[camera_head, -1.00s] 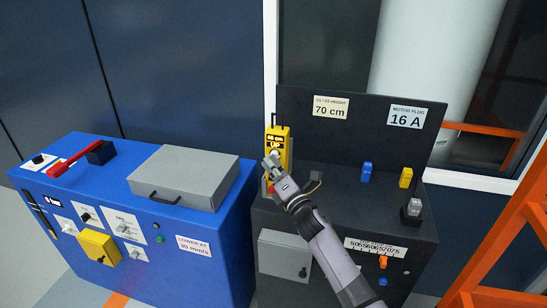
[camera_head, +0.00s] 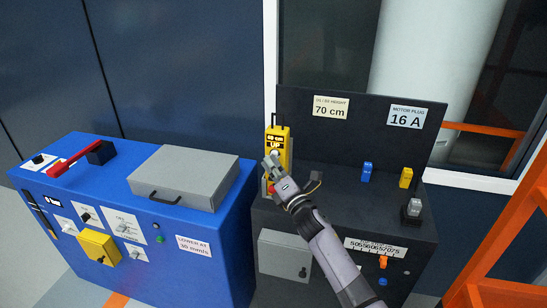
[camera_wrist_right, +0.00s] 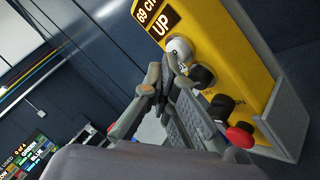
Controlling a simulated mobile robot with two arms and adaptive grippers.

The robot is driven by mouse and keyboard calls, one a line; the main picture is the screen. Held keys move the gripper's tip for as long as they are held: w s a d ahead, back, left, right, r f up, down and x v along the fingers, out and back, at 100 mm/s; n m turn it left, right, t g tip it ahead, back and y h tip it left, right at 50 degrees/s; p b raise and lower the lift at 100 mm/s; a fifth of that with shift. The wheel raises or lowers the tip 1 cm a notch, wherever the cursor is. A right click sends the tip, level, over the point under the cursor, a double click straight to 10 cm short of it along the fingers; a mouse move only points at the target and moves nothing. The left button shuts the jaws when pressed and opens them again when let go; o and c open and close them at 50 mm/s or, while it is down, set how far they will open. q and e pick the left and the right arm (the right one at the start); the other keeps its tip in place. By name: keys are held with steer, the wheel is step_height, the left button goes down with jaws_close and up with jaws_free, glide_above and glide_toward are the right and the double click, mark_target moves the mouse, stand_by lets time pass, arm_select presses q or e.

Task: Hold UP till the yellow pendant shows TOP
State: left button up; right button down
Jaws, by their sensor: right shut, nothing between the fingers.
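The yellow pendant (camera_head: 285,143) stands upright at the left end of the dark console. Its small display reads about 69 cm in the right wrist view, with UP on a label below it. The pendant (camera_wrist_right: 245,65) there shows a white button (camera_wrist_right: 180,48) under UP, then dark buttons and a red button (camera_wrist_right: 240,136). My right gripper (camera_head: 272,164) is shut and empty, its fingertips at the white button. In the right wrist view the closed fingertips (camera_wrist_right: 166,75) look at or against that button; how far it is pressed I cannot tell. My left gripper is out of view.
The dark console (camera_head: 340,200) carries a blue plug (camera_head: 366,172), a yellow plug (camera_head: 405,178) and a grey one (camera_head: 414,208). Signs behind read 70 cm (camera_head: 331,108) and 16 A. A blue cabinet (camera_head: 150,205) stands left, an orange frame (camera_head: 505,255) right.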

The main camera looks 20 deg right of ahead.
steer(key=shift+s, duration=0.1)
steer(key=shift+s+a, duration=0.5)
steer(key=shift+s, duration=0.2)
steer(key=s+a, duration=0.1)
steer(key=s+a+p, duration=0.1)
steer(key=s, duration=0.2)
steer(key=shift+s+a, duration=0.1)
steer(key=shift+a, duration=0.3)
stand_by(0.7)
